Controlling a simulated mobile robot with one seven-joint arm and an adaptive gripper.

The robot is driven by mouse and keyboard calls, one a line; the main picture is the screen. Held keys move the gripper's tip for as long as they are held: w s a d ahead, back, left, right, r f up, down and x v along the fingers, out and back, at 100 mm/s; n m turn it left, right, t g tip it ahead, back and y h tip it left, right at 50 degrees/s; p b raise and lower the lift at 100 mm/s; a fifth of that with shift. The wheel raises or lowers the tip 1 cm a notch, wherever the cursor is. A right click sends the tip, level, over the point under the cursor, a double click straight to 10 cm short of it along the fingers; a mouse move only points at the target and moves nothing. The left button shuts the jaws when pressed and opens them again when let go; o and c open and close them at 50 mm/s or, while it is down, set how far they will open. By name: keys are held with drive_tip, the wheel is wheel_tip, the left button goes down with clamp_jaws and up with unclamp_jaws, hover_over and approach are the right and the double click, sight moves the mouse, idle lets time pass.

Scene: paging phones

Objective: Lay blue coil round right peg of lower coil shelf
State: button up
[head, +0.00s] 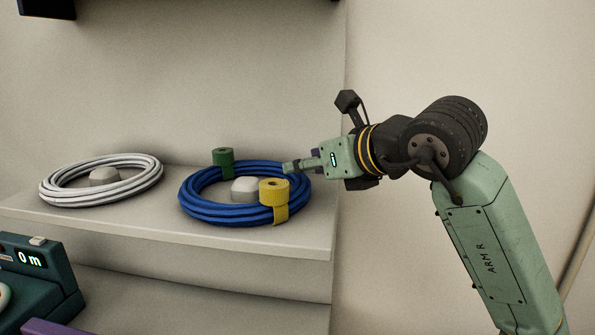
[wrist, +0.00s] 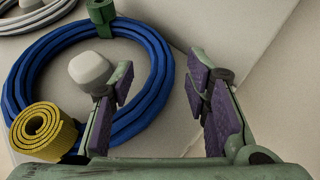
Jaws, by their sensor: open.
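The blue coil (head: 240,217) lies flat on the lower coil shelf (head: 290,240), around the pale right peg (head: 244,188). The peg also shows inside the ring in the wrist view (wrist: 90,70). A green tie (head: 223,157) and a yellow tie (head: 274,192) sit on the coil. My gripper (head: 290,167) is open at the coil's right edge. In the wrist view its fingers (wrist: 160,72) stand apart, the left one over the inside of the ring and the right one outside it. The coil's right side shows between them; I cannot tell if they touch it.
A white coil (head: 100,195) lies around the left peg (head: 103,177) on the same shelf. A dark green device (head: 40,280) with a "0 m" display stands at the lower left. The shelf's right end is beside the coil, near a plain wall.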

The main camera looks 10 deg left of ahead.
drive_tip(key=b+v, duration=0.1)
drive_tip(key=v, duration=0.6)
drive_tip(key=shift+s+d+r, duration=0.2)
drive_tip(key=shift+s, duration=0.05)
